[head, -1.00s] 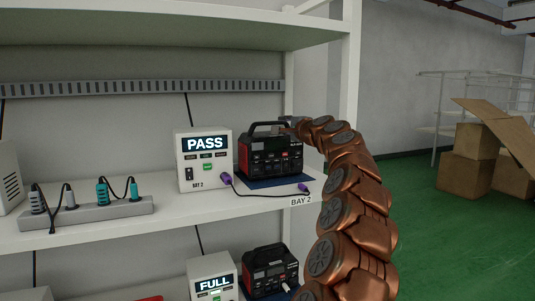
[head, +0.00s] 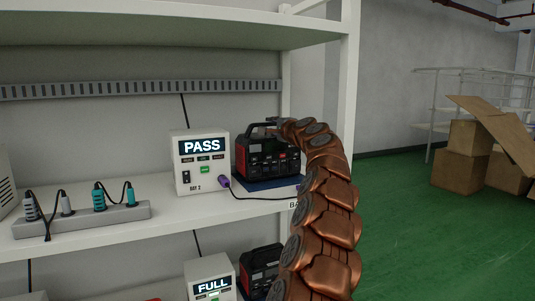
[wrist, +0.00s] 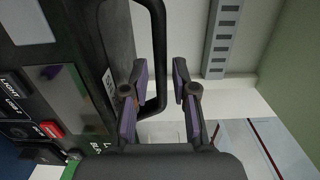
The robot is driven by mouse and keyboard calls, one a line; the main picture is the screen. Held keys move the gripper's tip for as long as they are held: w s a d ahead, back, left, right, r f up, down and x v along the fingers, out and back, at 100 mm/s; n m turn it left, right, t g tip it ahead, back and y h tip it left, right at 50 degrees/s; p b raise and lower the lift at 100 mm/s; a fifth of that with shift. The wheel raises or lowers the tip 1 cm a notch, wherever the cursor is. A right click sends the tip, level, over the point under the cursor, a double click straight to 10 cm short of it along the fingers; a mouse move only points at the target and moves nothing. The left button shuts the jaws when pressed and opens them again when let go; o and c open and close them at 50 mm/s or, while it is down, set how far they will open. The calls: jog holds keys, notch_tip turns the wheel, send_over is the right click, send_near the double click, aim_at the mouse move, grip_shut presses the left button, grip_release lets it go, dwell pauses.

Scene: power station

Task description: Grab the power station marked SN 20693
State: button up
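A black and red power station (head: 268,160) stands on a blue mat (head: 270,186) on the middle shelf, right of a tester reading PASS (head: 203,160). Its carry handle arches above it. My gripper (head: 276,121) is at the right end of that handle in the head view. In the wrist view my gripper (wrist: 161,66) is open, and a bar of the black handle (wrist: 158,35) runs between its two purple-padded fingers. A small white label (wrist: 108,80) shows on the casing (wrist: 88,50), but its number is unreadable. My arm hides part of the mat and the bay sign.
A second power station (head: 259,270) stands on the lower shelf beside a tester reading FULL (head: 211,280). A purple plug (head: 224,181) with a cable lies by the upper tester. A power strip (head: 85,220) is at left. Cardboard boxes (head: 465,160) stand on the green floor.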

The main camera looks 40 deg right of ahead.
aim_at(269, 124)
jog(key=shift+w+d+r+p, duration=0.2)
jog(key=shift+w+p, duration=0.1)
jog(key=shift+w, duration=0.35)
jog(key=shift+p+x, duration=0.35)
jog(key=shift+x, duration=0.55)
jog(key=shift+a+f, duration=0.1)
jog(key=shift+f, duration=0.05)
jog(key=shift+c, duration=0.4)
grip_shut()
